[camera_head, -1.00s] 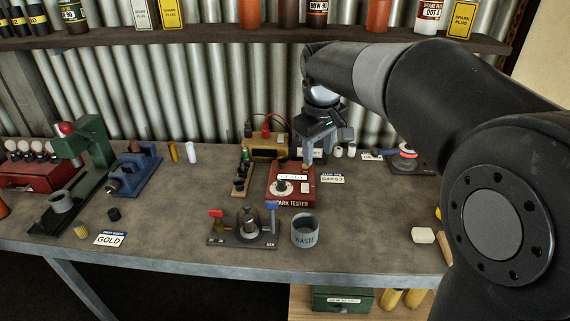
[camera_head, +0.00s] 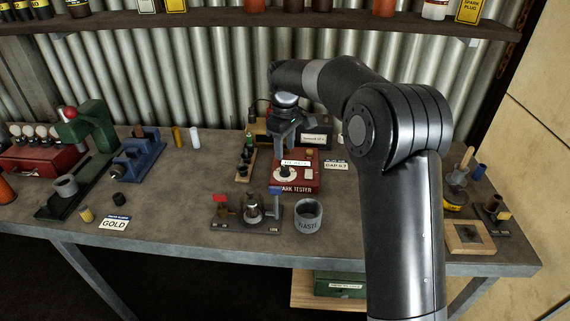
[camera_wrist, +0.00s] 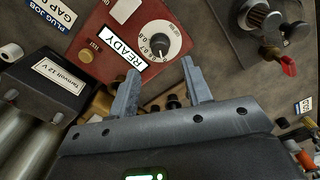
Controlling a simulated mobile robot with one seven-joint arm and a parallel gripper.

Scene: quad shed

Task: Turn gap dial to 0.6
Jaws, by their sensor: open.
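The red spark tester (camera_head: 307,187) stands near the middle of the bench. Its round white gap dial (camera_head: 286,174) is on the top face, with a label plate beside it. In the wrist view the dial (camera_wrist: 158,41) shows printed numbers and a dark centre knob; the exact setting is too small to read surely. A READY plate (camera_wrist: 126,58) is on the red panel (camera_wrist: 75,45). My gripper (camera_head: 286,148) is over the tester, close to the dial. In the wrist view my gripper (camera_wrist: 164,90) is open, with nothing between its fingers; the dial lies just beyond the fingertips.
A grey waste cup (camera_head: 308,217) and a plug stand with a red lever (camera_head: 247,212) are in front of the tester. A green press (camera_head: 88,140) stands left.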

